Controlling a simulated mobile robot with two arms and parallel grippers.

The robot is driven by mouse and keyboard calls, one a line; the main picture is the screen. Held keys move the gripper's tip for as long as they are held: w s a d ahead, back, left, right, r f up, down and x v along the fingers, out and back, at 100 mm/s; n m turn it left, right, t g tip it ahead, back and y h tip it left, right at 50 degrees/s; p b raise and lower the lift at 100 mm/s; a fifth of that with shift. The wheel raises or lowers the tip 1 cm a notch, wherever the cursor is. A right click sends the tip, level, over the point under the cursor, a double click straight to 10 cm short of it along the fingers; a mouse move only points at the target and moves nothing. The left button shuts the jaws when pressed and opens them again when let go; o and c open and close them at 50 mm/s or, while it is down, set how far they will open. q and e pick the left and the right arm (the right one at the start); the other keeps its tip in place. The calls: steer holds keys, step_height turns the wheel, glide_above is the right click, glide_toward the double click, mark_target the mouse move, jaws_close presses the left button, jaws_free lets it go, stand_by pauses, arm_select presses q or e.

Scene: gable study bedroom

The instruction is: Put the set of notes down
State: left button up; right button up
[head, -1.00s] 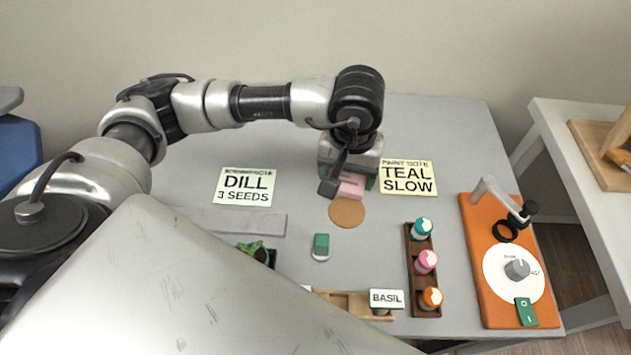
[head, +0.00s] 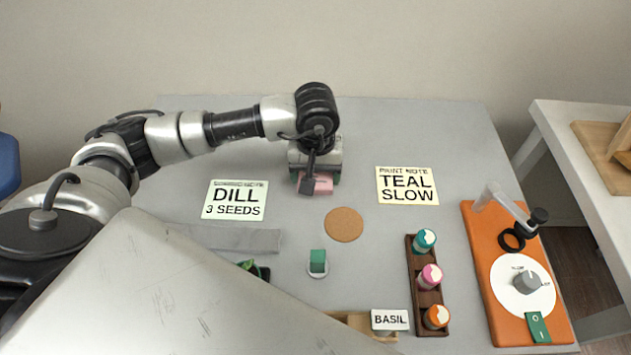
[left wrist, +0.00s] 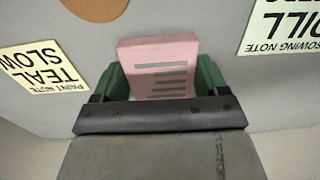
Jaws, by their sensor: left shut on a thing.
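The set of notes is a pink block with dark printed lines (left wrist: 160,62), seen in the left wrist view between the green fingers of my left gripper (left wrist: 158,82). In the head view the pink notes (head: 322,187) show just below the left gripper (head: 317,180), partly hidden by the wrist. My left gripper is shut on them, over the grey table (head: 365,125) between two note cards. I cannot tell whether the notes touch the table. My right gripper is not in view.
A DILL card (head: 235,200) lies left and a TEAL SLOW card (head: 407,186) right. A round cork mat (head: 344,225) lies in front. A green-topped item (head: 318,262), a rack of paint pots (head: 426,300) and an orange board (head: 493,275) stand nearer. The back of the table is clear.

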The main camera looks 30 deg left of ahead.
arm_select(q)
steer(key=shift+f, duration=2)
steer(key=shift+f, duration=0.15)
steer(key=o, duration=1)
steer(key=shift+c, duration=0.2)
